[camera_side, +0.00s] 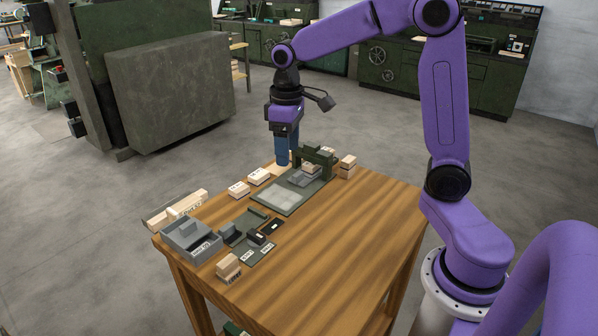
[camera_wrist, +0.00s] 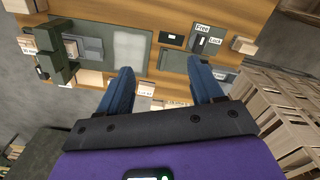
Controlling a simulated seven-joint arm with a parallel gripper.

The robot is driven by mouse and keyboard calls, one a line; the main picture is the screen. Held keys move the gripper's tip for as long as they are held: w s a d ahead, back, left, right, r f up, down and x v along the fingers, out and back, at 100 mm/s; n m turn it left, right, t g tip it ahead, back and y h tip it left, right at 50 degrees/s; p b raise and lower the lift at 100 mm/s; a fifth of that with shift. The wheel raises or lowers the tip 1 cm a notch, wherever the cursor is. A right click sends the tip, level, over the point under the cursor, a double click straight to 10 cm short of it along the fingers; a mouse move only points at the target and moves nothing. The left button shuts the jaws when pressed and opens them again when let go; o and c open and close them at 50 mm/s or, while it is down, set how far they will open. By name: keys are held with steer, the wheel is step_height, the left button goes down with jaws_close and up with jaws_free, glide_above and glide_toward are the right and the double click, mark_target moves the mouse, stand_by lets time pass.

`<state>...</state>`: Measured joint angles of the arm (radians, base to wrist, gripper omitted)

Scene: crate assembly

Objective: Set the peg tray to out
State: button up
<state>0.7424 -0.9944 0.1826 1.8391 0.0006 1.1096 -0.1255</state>
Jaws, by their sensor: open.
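A grey box with an open top (camera_side: 186,239) sits at the table's left front corner. It has a white label on its front face, too small to read, and may be the peg tray. In the wrist view a grey part of it seems to show (camera_wrist: 226,76), partly hidden by my finger. My gripper (camera_side: 282,163) points down beside the green press frame at the back of the table, well away from the grey box. In the wrist view its two blue fingers (camera_wrist: 161,68) are apart with nothing held between them.
A green press frame (camera_side: 316,156) stands at the back by a green board with a pale panel (camera_side: 283,197). Green fixtures (camera_side: 238,228) stand right of the grey box. Wooden blocks (camera_side: 228,267) lie around. Labels "Free" and "Lock" (camera_wrist: 208,36) show. The table's right side is clear.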

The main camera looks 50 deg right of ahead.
steer(key=w+d+m, duration=0.2)
steer(key=w+d, duration=0.3)
steer(key=d, duration=0.1)
steer(key=m, duration=0.2)
glide_toward(299, 174)
step_height(299, 174, down, 9)
steer(key=shift+r, duration=0.1)
